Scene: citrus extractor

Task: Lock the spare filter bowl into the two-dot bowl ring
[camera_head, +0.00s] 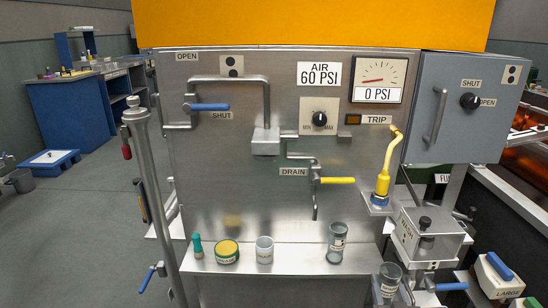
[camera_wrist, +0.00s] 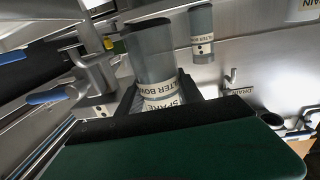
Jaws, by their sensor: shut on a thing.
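The spare filter bowl (camera_wrist: 158,55) is a grey cylinder with a cream label, large in the wrist view. My gripper (camera_wrist: 159,92) is shut on it around the label. In the head view what appears to be the same bowl (camera_head: 390,276) is at the lower right, near the shelf's end; my gripper is not clear there. A two-dot plate (camera_head: 232,66) is on the steel panel's upper left. Below it, a pipe runs down to a grey square fitting (camera_head: 266,142). Another two-dot plate (camera_head: 512,74) is on the right box. I cannot tell which fitting is the bowl ring.
Another filter bowl (camera_head: 337,243) stands on the shelf (camera_head: 300,259), also seen in the wrist view (camera_wrist: 202,32). A white cup (camera_head: 264,250), green-and-yellow tin (camera_head: 227,252) and green bottle (camera_head: 197,246) stand left. A yellow drain handle (camera_head: 338,180) and a grey post (camera_head: 150,190) stick out.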

